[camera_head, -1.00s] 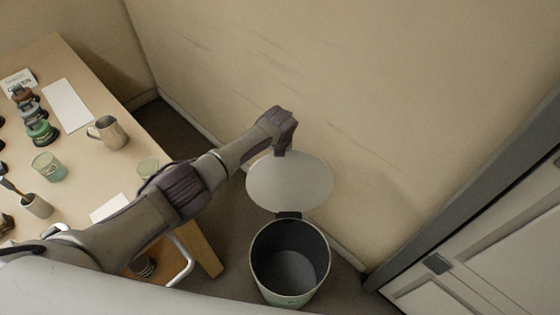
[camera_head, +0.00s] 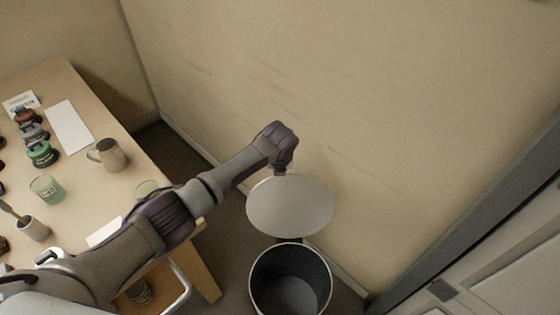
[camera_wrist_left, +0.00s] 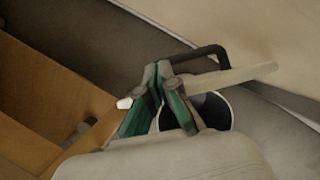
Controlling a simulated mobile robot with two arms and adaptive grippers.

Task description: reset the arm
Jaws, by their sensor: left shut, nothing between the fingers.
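My left arm reaches in from the left in the head view, over the table corner. Its wrist is just above the raised round lid of the bin. My left gripper (camera_wrist_left: 158,72) is mostly hidden behind the wrist and lid in the head view. In the left wrist view its green-padded fingers are together, with nothing between them. They overlap the bin's opening and the edge-on lid (camera_wrist_left: 238,77) there; I cannot tell whether they touch. My right gripper is not in view.
The bin (camera_head: 322,289) stands open on the floor, with its pale lid (camera_head: 290,208) up. The table (camera_head: 85,85) at left holds a mug (camera_head: 110,155), a green cup (camera_head: 47,189), several jar-like items and papers. A wall is behind; a white door is at lower right.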

